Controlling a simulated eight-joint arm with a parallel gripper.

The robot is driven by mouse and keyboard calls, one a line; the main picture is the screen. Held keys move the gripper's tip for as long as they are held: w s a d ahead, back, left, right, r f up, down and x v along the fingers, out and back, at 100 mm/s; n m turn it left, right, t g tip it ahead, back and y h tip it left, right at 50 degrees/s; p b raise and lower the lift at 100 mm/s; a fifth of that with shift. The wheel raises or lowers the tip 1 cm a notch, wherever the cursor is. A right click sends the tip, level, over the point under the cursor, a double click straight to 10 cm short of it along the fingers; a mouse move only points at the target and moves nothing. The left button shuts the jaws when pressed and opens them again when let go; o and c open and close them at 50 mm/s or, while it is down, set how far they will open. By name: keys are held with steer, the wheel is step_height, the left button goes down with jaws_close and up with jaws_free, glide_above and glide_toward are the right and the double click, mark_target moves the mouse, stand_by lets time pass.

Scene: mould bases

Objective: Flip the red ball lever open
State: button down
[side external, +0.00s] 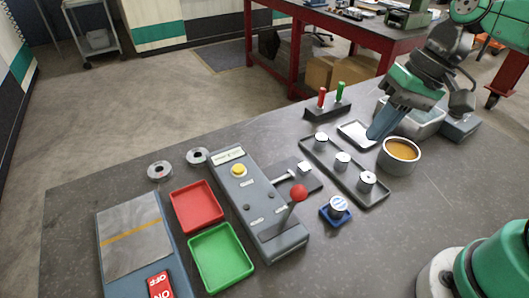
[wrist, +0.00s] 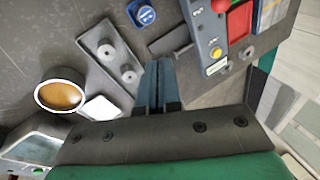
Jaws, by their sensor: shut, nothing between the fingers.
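The red ball lever (side external: 299,192) stands up from a slot at the near end of the grey control box (side external: 262,222), its shaft tilted slightly. The red ball also shows at the top edge of the wrist view (wrist: 220,5), with most of its shaft hidden or out of frame. My gripper (side external: 373,137) is shut and empty, well behind and to the right of the lever, above the table near the white plate. In the wrist view its fingers (wrist: 158,64) lie together between the grey tray and the control box, apart from the lever.
A bowl of orange contents (side external: 402,155) is at right. Red (side external: 197,206) and green (side external: 221,257) trays sit left of the box.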

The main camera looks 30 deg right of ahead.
steer(key=shift+s+a+r+g+y, duration=0.2)
steer(key=shift+r+g+y, duration=0.1)
steer(key=shift+r+y, duration=0.1)
steer(key=shift+s+a+r+g+y, duration=0.2)
steer(key=shift+r+g+y, duration=0.1)
steer(key=shift+r+y, duration=0.1)
glide_toward(290, 210)
steer(key=d+f, duration=0.4)
steer(key=f, duration=0.1)
steer(key=shift+s+d, duration=0.15)
steer(key=shift+d, duration=0.1)
steer(key=shift+w+a+r, duration=0.1)
steer(key=shift+w+a, duration=0.05)
steer(key=shift+a, duration=0.85)
steer(key=shift+w+a+r, duration=0.1)
steer(key=shift+w+a, duration=0.1)
steer(key=shift+a, duration=0.8)
